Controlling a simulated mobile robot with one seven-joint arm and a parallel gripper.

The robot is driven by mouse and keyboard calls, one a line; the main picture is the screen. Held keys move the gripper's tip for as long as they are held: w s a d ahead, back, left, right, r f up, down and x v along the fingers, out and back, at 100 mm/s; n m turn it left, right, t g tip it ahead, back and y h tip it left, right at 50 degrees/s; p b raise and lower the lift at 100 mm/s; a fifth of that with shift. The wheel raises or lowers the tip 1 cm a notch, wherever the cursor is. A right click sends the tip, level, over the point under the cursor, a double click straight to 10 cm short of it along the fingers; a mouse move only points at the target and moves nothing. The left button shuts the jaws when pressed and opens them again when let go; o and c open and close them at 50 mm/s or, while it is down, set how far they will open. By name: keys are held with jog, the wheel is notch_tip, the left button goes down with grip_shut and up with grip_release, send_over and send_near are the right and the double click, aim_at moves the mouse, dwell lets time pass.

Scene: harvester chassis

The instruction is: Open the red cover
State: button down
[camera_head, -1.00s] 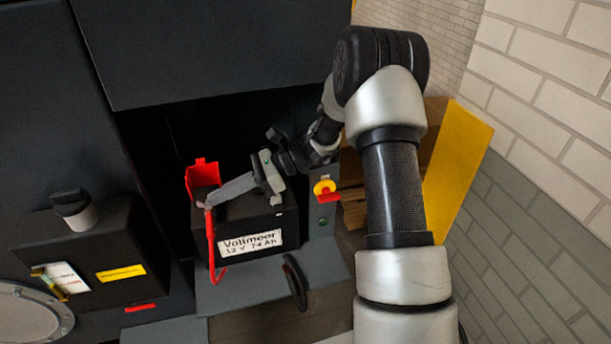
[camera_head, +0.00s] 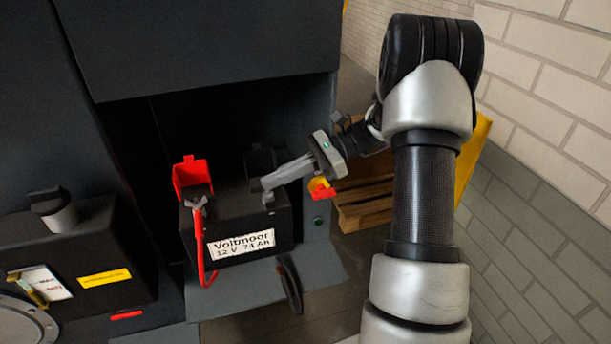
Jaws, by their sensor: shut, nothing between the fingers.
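The red cover (camera_head: 191,174) stands raised at the left rear of the black battery (camera_head: 240,232), its panel upright. A grey terminal clamp (camera_head: 197,204) shows uncovered in front of it, with a red cable (camera_head: 200,250) running down. My gripper (camera_head: 267,192) is shut and empty. Its fingertips are above the right part of the battery, well to the right of the red cover and apart from it. I cannot tell whether they touch anything there.
A black block (camera_head: 262,160) is behind my fingers. A red and yellow switch (camera_head: 321,188) is right of the battery. A black cable (camera_head: 290,287) hangs in front. A black box (camera_head: 70,250) stands left. A wooden pallet (camera_head: 365,207) and brick wall are right.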

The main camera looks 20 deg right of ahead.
jog(key=r+v, duration=0.1)
jog(key=v, duration=0.4)
jog(key=s+a+r+n+t+h+p, duration=0.1)
jog(key=s+r+n+t+h+p, duration=0.1)
jog(key=s+r+n+h, duration=0.4)
jog(key=s+a+r+n+t+h+p, duration=0.1)
jog(key=s+r+n+h, duration=0.5)
jog(key=s+n, duration=0.6)
jog(key=shift+s+a+t+h+p, duration=0.35)
jog(key=shift+s+a+t+h, duration=0.6)
jog(key=shift+s, duration=1.1)
